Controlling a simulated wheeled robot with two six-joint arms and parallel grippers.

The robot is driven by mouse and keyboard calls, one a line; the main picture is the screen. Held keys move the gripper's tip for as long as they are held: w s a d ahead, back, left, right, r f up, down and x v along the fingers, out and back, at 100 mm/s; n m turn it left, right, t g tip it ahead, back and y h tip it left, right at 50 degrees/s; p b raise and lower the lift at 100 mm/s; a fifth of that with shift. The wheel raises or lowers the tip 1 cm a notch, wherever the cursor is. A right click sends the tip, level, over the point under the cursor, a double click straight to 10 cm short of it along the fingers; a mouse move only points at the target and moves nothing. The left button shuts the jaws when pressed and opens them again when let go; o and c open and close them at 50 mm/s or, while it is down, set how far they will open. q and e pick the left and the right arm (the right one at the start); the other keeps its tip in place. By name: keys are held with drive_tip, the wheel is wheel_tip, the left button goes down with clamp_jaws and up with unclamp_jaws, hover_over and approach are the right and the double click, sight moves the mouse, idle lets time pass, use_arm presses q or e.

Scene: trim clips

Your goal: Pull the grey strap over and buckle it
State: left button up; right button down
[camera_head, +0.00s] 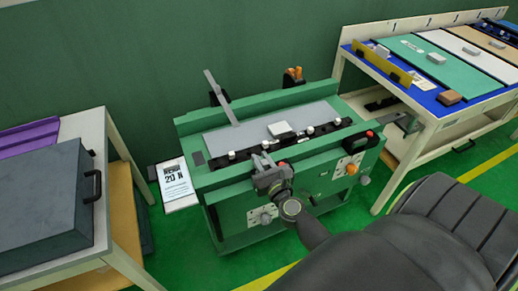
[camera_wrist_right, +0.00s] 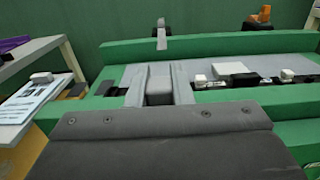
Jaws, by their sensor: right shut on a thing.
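The grey strap (camera_head: 221,98) sticks up at a slant from the rear side of the green bench, across the grey plate, by a black bracket (camera_head: 220,98). In the right wrist view the strap (camera_wrist_right: 161,36) stands beyond my fingers, apart from them. My right gripper (camera_head: 265,160) is low at the bench's front edge. In the wrist view its fingers (camera_wrist_right: 158,84) are shut on a grey block-like part (camera_wrist_right: 158,90). I cannot tell whether this part is the buckle; its lower end is hidden. My left gripper is not in view.
The green bench (camera_head: 190,125) bears a grey plate (camera_head: 215,143), a white block (camera_head: 279,129) and a black strip with white knobs. Orange clips (camera_head: 293,75) stand behind. A label card (camera_head: 174,180) is at left. Side tables stand left and right.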

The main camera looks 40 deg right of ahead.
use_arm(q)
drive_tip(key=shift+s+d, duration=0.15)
use_arm(e)
drive_tip(key=shift+s+f, duration=0.25)
drive_tip(key=shift+f, duration=0.05)
drive_tip(key=c, duration=1.5)
unclamp_jaws()
drive_tip(key=shift+s, duration=0.1)
drive_tip(key=shift+o, duration=1.1)
drive_tip(key=shift+s+r, duration=0.15)
drive_tip(key=shift+r, duration=0.1)
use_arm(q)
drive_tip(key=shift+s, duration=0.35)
use_arm(e)
drive_tip(key=shift+a, duration=0.1)
drive_tip(key=shift+s, duration=0.3)
use_arm(q)
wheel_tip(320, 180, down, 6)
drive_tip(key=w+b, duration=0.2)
drive_tip(key=b, duration=0.5)
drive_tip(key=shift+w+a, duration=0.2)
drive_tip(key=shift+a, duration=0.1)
use_arm(e)
drive_tip(key=v, duration=1.6)
drive_tip(key=shift+s+a, duration=0.3)
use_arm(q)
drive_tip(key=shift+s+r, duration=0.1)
